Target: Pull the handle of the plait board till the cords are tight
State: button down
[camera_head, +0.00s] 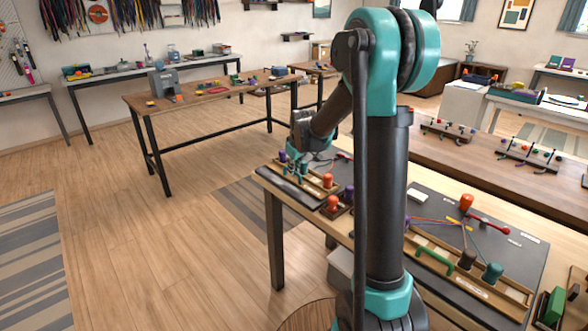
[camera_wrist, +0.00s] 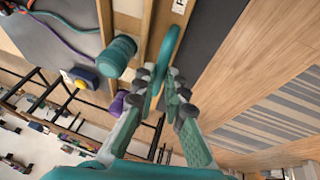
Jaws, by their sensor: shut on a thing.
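My gripper (camera_wrist: 166,85) is shut on a teal looped handle (camera_wrist: 173,42), which stands up between its fingertips at the wooden edge of the plait board (camera_wrist: 62,52). A teal bobbin (camera_wrist: 117,56) and a purple peg (camera_wrist: 117,104) show left of the fingers. Purple and teal cords (camera_wrist: 65,22) run over the grey board; how tight they are cannot be told. In the head view my gripper (camera_head: 300,167) is low over the board on the left part of the table, next to a purple bobbin (camera_head: 283,157); the handle is hardly visible there.
Red-orange bobbins (camera_head: 327,181) stand close to my gripper. Another board with a green handle (camera_head: 433,257), cords and bobbins (camera_head: 467,259) lies right of my arm. Open wooden floor (camera_head: 120,230) lies left of the table, with a striped rug (camera_head: 28,260).

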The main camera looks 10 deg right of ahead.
jog(key=shift+s+a, duration=0.7)
jog(key=shift+a, duration=0.3)
jog(key=shift+s+a, duration=0.7)
jog(key=shift+a, duration=0.25)
jog(key=c, duration=1.6)
grip_release()
jog(key=shift+a, duration=0.1)
jog(key=shift+o, duration=0.2)
jog(key=shift+s+r, duration=0.1)
jog(key=shift+r, duration=0.05)
jog(key=v, duration=1.1)
jog(key=shift+r, duration=0.35)
jog(key=shift+s, duration=0.15)
jog(key=s+d+f+m, duration=0.2)
jog(key=s+d+f, duration=0.2)
jog(key=s, duration=0.5)
jog(key=s+d+f+m, duration=0.3)
jog(key=s+d+f, duration=0.1)
jog(key=s+f, duration=0.3)
jog(key=s+d+f+m, duration=0.2)
jog(key=s+d+f, duration=0.2)
jog(key=s, duration=0.6)
jog(key=shift+s+d+f+m+g+h, duration=0.2)
jog(key=shift+s+f+m+g+h, duration=0.15)
jog(key=shift+f, duration=0.6)
